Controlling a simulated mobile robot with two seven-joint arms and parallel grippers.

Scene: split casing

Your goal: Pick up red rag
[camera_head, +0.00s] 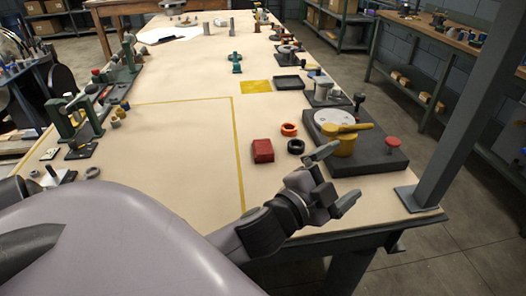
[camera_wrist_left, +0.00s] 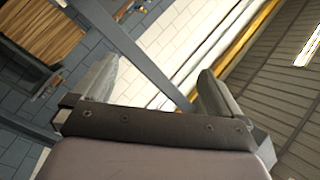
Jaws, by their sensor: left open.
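The red rag (camera_head: 263,151) appears as a small folded red block lying flat on the table, right of the yellow line. My left gripper (camera_head: 342,176) is to the right and nearer than the rag, by the table's front right edge, clear of the rag. Its fingers are apart and empty. In the left wrist view the open fingers (camera_wrist_left: 160,88) frame only the wall, beams and ceiling; the rag does not show there. My right gripper is not in view.
A dark base (camera_head: 380,155) with a round plate and yellow lever stands just beyond my left gripper. An orange ring (camera_head: 289,129) and a black ring (camera_head: 296,146) lie beside the rag. A grey post (camera_head: 455,130) rises at the right corner. Table left of the rag is clear.

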